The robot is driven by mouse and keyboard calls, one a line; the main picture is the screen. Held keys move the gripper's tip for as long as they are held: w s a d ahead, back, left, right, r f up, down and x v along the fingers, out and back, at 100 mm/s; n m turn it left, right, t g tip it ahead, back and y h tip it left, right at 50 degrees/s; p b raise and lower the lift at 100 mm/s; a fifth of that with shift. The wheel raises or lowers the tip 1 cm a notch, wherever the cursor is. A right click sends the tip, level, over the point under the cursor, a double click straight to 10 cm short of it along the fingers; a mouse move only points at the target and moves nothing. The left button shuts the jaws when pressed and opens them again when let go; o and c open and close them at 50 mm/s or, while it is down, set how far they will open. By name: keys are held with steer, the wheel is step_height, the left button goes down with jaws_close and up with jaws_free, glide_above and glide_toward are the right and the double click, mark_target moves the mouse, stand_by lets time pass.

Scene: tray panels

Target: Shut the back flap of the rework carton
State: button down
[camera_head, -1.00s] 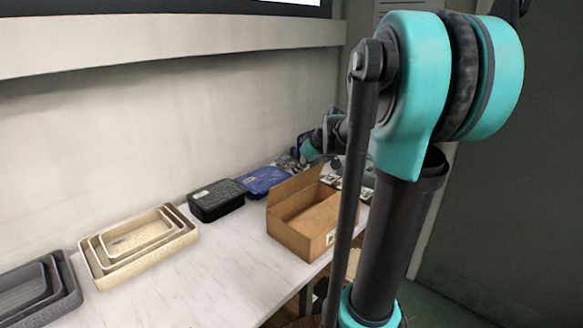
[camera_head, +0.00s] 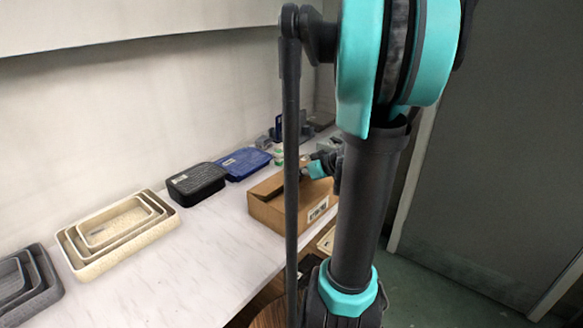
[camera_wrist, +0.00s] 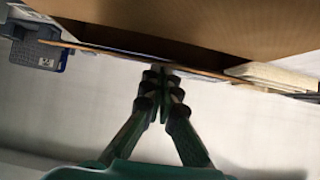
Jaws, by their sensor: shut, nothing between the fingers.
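The rework carton (camera_head: 268,214) is a brown cardboard box with a white label on its front side, standing on the pale bench in the head view. Its back flap (camera_head: 267,187) leans forward over the opening; part of it is hidden by my arm, so I cannot tell if it lies fully flat. My gripper (camera_head: 305,173) is at the carton's top, beside the flap. In the wrist view the gripper (camera_wrist: 160,71) is shut and empty, its fingertips at a thin cardboard edge below a large brown panel (camera_wrist: 200,25). Whether they touch it is unclear.
A black box (camera_head: 196,184) and a blue box (camera_head: 243,163) stand left of the carton. Nested cream trays (camera_head: 78,262) and grey trays (camera_head: 50,292) are farther left. Clear bench (camera_head: 190,245) lies in front of the boxes. A wall runs behind.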

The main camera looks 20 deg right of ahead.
steer(key=shift+s+d+f, duration=0.1)
steer(key=shift+s+f, duration=0.05)
steer(key=shift+f, duration=0.25)
steer(key=shift+s+d+f, duration=0.1)
steer(key=shift+f, duration=0.3)
steer(key=shift+f, duration=0.1)
